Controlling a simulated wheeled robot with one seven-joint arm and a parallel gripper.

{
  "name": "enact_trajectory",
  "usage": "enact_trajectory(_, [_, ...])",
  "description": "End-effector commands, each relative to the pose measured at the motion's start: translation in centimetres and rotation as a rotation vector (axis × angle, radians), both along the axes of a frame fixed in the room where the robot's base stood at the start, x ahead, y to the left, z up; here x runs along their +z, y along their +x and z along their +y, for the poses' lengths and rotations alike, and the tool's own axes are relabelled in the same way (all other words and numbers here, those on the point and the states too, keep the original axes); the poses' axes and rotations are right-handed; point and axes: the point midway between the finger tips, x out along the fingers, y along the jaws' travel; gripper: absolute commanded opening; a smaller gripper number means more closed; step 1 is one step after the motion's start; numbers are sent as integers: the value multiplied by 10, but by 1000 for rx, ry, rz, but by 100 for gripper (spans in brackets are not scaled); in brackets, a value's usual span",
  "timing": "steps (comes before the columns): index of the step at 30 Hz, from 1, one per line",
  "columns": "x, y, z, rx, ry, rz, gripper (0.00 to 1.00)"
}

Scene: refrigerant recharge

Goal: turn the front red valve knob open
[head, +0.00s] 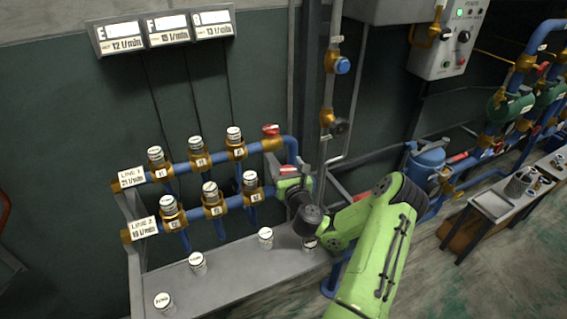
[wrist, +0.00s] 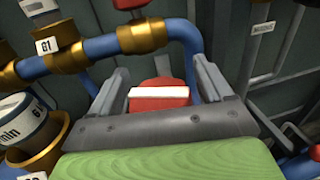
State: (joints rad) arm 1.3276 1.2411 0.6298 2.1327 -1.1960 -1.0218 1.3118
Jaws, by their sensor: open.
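The front red valve knob (head: 288,169) shows beside my gripper (head: 290,178), at the right end of the lower blue pipe. In the wrist view the red knob (wrist: 160,95), with a white bar across it, is between the two open grey fingers of my gripper (wrist: 162,72). A finger stands on each side of it, with gaps visible. Contact cannot be told. The valve body below the knob is hidden by my gripper.
A rear red knob (head: 271,130) sits on the upper pipe, close behind. Blue pipes with brass fittings (head: 211,196) and white-capped gauges stand left. A grey bench (head: 225,281) with several small white-capped parts lies below. A vertical grey pipe (head: 327,95) rises behind.

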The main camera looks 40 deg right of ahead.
Motion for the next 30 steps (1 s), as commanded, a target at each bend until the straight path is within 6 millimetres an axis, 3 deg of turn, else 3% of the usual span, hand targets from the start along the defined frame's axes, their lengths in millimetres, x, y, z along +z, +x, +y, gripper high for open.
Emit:
enact_trajectory(4, [0, 0, 0, 0, 0, 0, 79])
enact_trajectory(14, [0, 0, 0, 0, 0, 0, 29])
enact_trajectory(20, [4, 1, 0, 38, 0, 0, 29])
enact_trajectory(30, [4, 3, 6, 325, -3, -2, 29])
